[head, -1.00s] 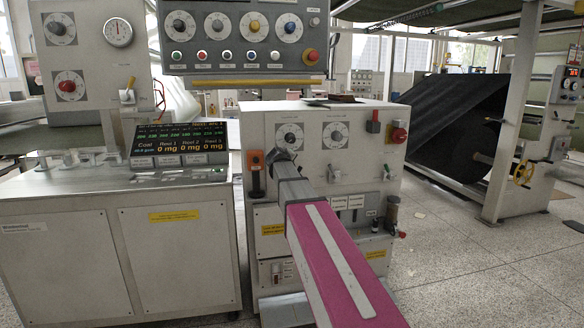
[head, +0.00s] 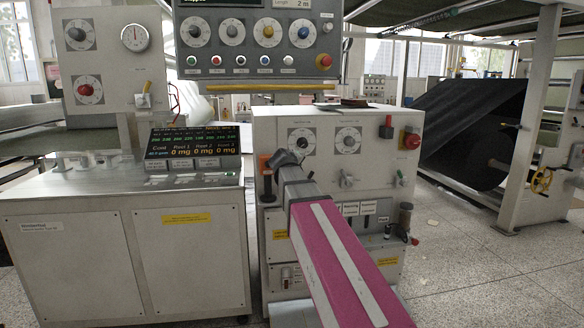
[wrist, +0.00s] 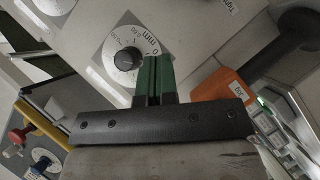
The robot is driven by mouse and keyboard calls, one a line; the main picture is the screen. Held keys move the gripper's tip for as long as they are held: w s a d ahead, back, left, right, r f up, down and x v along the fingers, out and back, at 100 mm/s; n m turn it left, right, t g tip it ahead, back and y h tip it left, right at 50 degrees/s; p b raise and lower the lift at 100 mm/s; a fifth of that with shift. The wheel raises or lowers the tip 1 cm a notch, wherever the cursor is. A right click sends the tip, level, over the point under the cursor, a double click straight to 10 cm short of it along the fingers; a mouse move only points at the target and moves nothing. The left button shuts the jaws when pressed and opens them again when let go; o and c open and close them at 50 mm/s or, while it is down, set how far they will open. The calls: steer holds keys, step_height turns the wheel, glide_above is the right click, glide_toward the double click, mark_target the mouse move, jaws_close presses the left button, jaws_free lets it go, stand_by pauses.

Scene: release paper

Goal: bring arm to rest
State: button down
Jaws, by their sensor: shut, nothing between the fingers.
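My gripper (wrist: 154,82) shows in the wrist view as two green fingers pressed together, with nothing between them. Just beyond the fingertips is a dial with a black knob (wrist: 127,61) on the pale machine face; I cannot tell whether the fingers touch it. In the head view my magenta arm reaches forward from the bottom toward the white machine cabinet (head: 385,265). The arm's grey end is in front of the cabinet's left part, below the left dial (head: 302,142). The fingertips are not clear in the head view.
An orange-based black handle (head: 267,180) is close left of my arm's end; it also shows in the wrist view (wrist: 222,100). A console with a display (head: 195,140) stands at left. A red knob (head: 411,139) juts out at right. Open floor (head: 455,265) lies at right.

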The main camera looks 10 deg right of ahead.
steer(key=s+f+m+g+y, duration=0.15)
steer(key=s+f, duration=0.25)
steer(key=f, duration=0.4)
steer(key=s+d+f+m+g, duration=0.1)
steer(key=s+f+g, duration=0.2)
steer(key=f, duration=0.5)
steer(key=s+f+m+g+y, duration=0.15)
steer(key=s+f, duration=0.25)
steer(key=f, duration=0.4)
steer(key=s+a+f+m+g+y, duration=0.1)
steer(key=s+f+g+y, duration=0.1)
steer(key=s+f, duration=0.6)
steer(key=s+a+f+m+g+y, duration=0.1)
steer(key=s+f+g, duration=0.3)
steer(key=s+f, duration=0.5)
steer(key=shift+s+a+f+y, duration=0.2)
steer(key=shift+a+f+y, duration=0.2)
steer(key=shift+a+f, duration=0.05)
